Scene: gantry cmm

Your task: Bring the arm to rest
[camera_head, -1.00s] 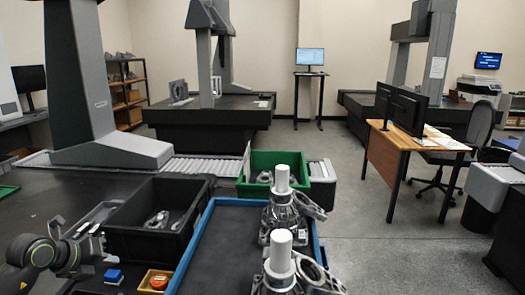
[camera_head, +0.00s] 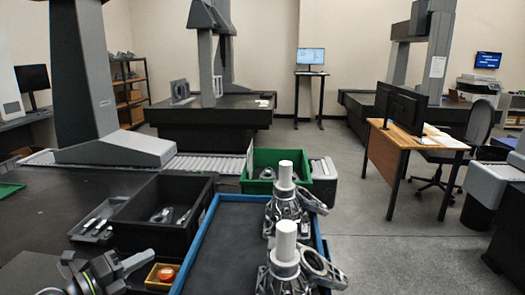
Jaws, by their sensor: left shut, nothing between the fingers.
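My left gripper (camera_head: 142,262) is at the bottom left of the head view, at the end of a grey and black arm with green rings. Its fingers are shut and empty and point right, close to the small yellow box with an orange-red button (camera_head: 164,275). It appears to hover over the dark table (camera_head: 35,225), in front of the black bin (camera_head: 150,240). My right gripper is not in view.
The blue-rimmed tray (camera_head: 205,240) lies right of the bin, with metal castings (camera_head: 284,205) bearing white cylinders at its right. A green bin (camera_head: 262,183) stands behind. A small grey tray (camera_head: 92,228) holds slim parts. The table's left part is clear.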

